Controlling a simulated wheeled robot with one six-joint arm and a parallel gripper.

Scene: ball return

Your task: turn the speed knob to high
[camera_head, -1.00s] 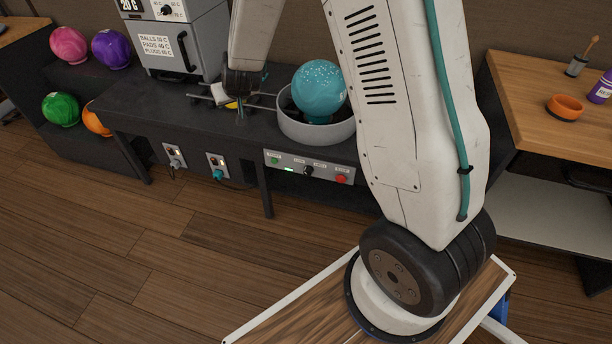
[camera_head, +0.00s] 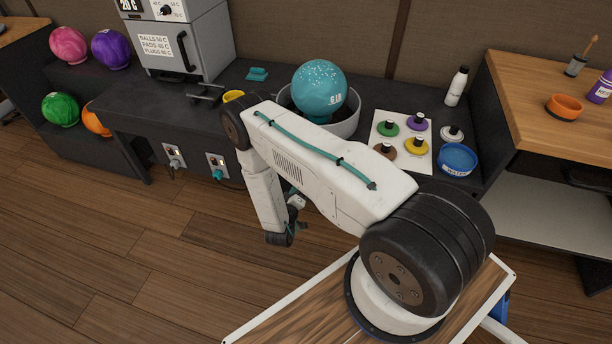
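The control panel with the speed knob is hidden behind my arm, so I cannot see the knob or its setting. My gripper (camera_head: 297,206) is low in front of the table, below the white arm link. Only a small part of it shows beside the dark wrist, and its fingers cannot be made out. I cannot tell whether it touches the knob.
A teal speckled ball (camera_head: 319,88) sits in a grey round ring (camera_head: 349,126) on the dark table. A white sheet (camera_head: 379,128) with several coloured discs and a blue bowl (camera_head: 457,158) are to the right. A grey oven (camera_head: 207,40) stands at the left. The floor in front is clear.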

